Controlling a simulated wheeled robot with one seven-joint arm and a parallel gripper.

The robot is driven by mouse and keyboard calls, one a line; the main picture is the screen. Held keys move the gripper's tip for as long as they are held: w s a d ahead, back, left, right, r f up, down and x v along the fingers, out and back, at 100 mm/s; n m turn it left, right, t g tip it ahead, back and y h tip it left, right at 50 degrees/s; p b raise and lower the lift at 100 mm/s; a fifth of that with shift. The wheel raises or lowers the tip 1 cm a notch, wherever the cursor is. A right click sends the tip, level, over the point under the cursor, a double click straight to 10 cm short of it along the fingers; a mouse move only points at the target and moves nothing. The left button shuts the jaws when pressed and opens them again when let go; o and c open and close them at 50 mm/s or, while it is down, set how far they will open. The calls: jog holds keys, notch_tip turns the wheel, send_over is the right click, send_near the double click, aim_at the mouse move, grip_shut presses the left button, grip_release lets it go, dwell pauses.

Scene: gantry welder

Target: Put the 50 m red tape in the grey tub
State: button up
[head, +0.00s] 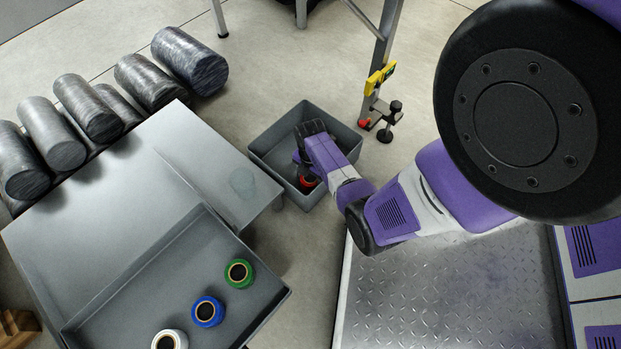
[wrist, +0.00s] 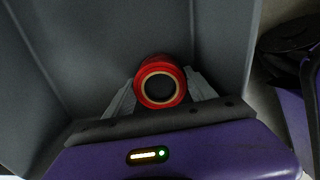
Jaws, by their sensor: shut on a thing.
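The red tape (wrist: 143,92) is a red roll with a tan core, held between the fingers of my gripper (wrist: 160,94). In the head view the red tape (head: 307,183) shows partly below my gripper (head: 304,178), which reaches down into the grey tub (head: 345,133). The tub is open-topped and stands on the floor beyond the table. In the wrist view the grey walls of the tub (wrist: 215,35) surround the roll. I cannot tell whether the roll touches the tub's floor.
A grey tray (head: 130,290) on the metal table (head: 100,205) holds a green roll (head: 229,280), a blue roll (head: 197,318) and a white roll (head: 159,340). Several dark cylinders (head: 88,107) lie left. A metal leg with a yellow clamp (head: 378,80) stands right of the tub.

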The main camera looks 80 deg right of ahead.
aim_at(311, 177)
jog(key=shift+f, duration=0.1)
jog(key=o, duration=1.4)
notch_tip(311, 177, up, 12)
jog(key=p, duration=0.7)
